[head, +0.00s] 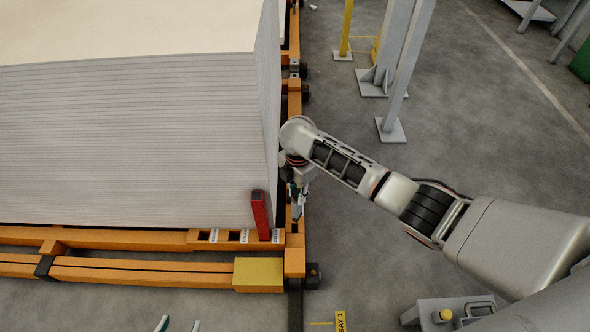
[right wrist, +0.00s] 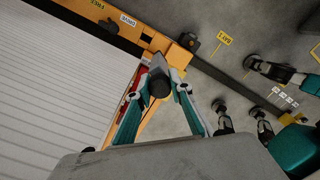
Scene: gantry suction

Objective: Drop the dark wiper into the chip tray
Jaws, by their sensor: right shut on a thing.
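My right gripper (head: 296,203) hangs beside the right edge of the big pale sheet stack, over the orange rail. In the right wrist view its teal-and-grey fingers (right wrist: 163,88) are closed on a small dark piece with a round end (right wrist: 160,83), which looks like the dark wiper. In the head view that piece is too small and too covered to make out clearly. My left gripper (head: 179,325) shows only as two fingertips, apart, at the bottom edge, with nothing seen between them. I cannot pick out the chip tray with certainty in either view.
The sheet stack (head: 120,140) fills the left, on an orange frame (head: 140,271). A red upright block (head: 261,214) stands at its front right corner, near a yellow block (head: 258,273). Grey posts (head: 401,60) stand at the back. Floor between posts and frame is clear.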

